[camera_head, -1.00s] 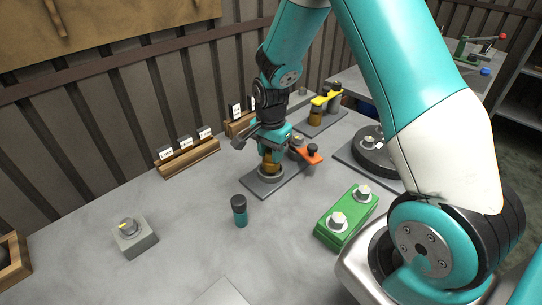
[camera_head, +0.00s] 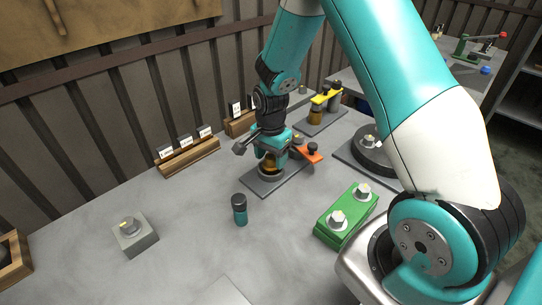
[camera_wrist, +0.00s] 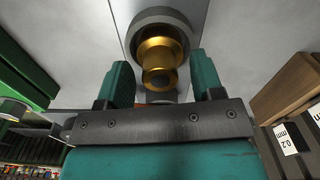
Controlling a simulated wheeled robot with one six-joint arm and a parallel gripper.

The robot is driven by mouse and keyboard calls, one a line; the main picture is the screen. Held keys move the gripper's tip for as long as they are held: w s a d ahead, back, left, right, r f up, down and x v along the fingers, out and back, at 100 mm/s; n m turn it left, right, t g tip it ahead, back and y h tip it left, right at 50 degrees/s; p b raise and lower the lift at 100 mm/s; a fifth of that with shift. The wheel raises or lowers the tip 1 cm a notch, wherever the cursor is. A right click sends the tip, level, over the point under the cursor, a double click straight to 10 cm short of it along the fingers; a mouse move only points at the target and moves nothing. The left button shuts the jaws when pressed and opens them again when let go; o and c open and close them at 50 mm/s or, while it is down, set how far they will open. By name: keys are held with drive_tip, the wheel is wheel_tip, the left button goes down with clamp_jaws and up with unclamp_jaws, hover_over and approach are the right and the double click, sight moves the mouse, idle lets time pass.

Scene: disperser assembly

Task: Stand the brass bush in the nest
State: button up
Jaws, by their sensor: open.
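The brass bush (camera_wrist: 160,52), a stepped gold cylinder, stands in the round grey nest (camera_wrist: 183,30) in the wrist view and looks upright. In the head view the bush (camera_head: 267,172) shows only in part, below my gripper (camera_head: 270,165), over the dark grey base plate (camera_head: 262,187). In the wrist view my gripper (camera_wrist: 160,62) is open, with one teal finger on each side of the bush. A gap shows between the bush and each finger. How firmly the bush sits in the nest cannot be told.
An orange clamp arm (camera_head: 308,153) is just right of my gripper. A teal bottle with black cap (camera_head: 240,210) stands in front. A green block (camera_head: 345,217), a grey block (camera_head: 135,238), a black disc (camera_head: 372,158) and a yellow clamp (camera_head: 326,98) stand around.

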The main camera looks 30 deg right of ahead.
sight(270, 156)
wheel_tip(270, 156, up, 12)
drive_tip(key=b, duration=0.2)
drive_tip(key=s+a+r+n+y, duration=0.2)
drive_tip(key=s+a+r+n, duration=0.3)
drive_tip(key=s+a+n, duration=0.3)
drive_tip(key=s+a+r+n+y, duration=0.2)
drive_tip(key=s+a+r+n, duration=0.3)
drive_tip(key=s+a+n, duration=0.4)
drive_tip(key=s+n, duration=0.4)
drive_tip(key=s, duration=0.2)
drive_tip(key=shift+s+a, duration=0.2)
drive_tip(key=shift+s, duration=0.2)
drive_tip(key=shift+r, duration=0.1)
drive_tip(key=shift+c, duration=0.4)
